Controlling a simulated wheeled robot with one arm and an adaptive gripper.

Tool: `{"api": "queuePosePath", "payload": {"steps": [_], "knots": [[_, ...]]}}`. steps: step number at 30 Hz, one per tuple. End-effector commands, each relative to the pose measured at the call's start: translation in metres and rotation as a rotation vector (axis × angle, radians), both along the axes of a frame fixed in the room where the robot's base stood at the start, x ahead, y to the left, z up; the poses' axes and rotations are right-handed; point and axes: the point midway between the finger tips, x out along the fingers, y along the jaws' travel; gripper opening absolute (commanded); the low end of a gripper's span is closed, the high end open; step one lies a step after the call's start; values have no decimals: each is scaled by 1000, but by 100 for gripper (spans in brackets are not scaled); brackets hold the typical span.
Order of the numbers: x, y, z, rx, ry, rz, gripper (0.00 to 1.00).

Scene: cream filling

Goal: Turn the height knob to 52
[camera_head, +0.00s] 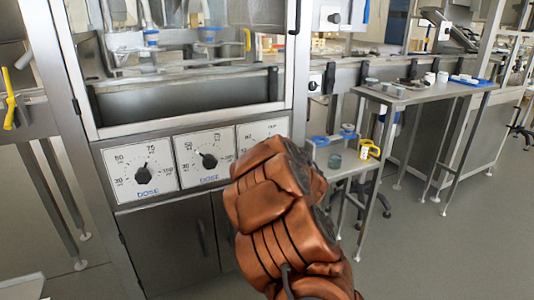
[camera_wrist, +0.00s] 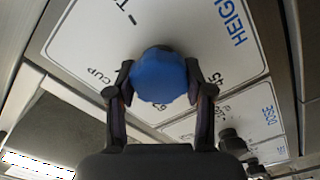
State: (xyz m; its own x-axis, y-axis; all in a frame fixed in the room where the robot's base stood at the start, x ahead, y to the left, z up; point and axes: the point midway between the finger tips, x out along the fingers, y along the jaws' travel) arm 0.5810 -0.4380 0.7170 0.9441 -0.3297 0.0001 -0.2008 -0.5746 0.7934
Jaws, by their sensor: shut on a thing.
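The height knob (camera_wrist: 158,75) is a blue round knob on a white panel (camera_wrist: 110,40) marked "HEIGH…" in the wrist view. My gripper (camera_wrist: 158,88) is shut on it, one finger on each side. Printed marks "45", "62", "CUP" and a "T" show around the knob. Its pointer is hidden, so I cannot tell its setting. In the head view my copper-coloured arm hides the gripper and the height knob.
Two white "DOSE" dials with black knobs, the left dose knob (camera_head: 143,175) and the right dose knob (camera_head: 209,160), sit on the machine front below a glass door (camera_head: 190,60). A side table (camera_head: 430,95) with small containers stands at the right. Grey floor is clear at the lower right.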

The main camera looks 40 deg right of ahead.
Motion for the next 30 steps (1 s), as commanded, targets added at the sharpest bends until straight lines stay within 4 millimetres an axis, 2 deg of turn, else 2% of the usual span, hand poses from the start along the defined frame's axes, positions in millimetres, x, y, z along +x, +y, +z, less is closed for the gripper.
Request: {"api": "queuePosePath", "payload": {"steps": [9,25,26,30], "knots": [[0,0,-1,-105,38,1,17],[0,0,-1,-123,44,1,17],[0,0,-1,-123,44,1,55],[0,0,-1,-123,44,1,70]]}}
